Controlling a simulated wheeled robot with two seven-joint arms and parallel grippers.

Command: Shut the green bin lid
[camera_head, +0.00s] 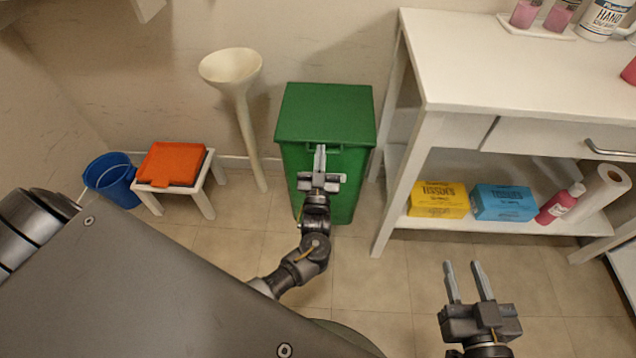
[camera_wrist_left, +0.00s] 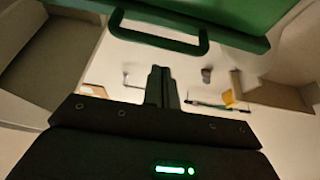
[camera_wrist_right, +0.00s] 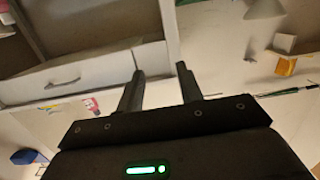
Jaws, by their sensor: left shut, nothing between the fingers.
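The green bin (camera_head: 345,185) stands upright against the wall. Its green lid (camera_head: 325,112) lies flat or nearly flat over the top; I cannot tell whether a small gap is left. My left gripper (camera_head: 320,150) is shut and empty, with its fingertips at the lid's front edge near the handle. In the left wrist view the lid's handle (camera_wrist_left: 155,43) is a dark green loop just beyond the shut fingertips (camera_wrist_left: 160,69); I cannot tell whether they touch. My right gripper (camera_head: 463,264) is open and empty over the floor, front right; its spread fingers also show in the right wrist view (camera_wrist_right: 159,68).
A white shelf table (camera_head: 510,75) stands right of the bin, with yellow (camera_head: 438,199) and blue (camera_head: 503,203) tissue boxes below.

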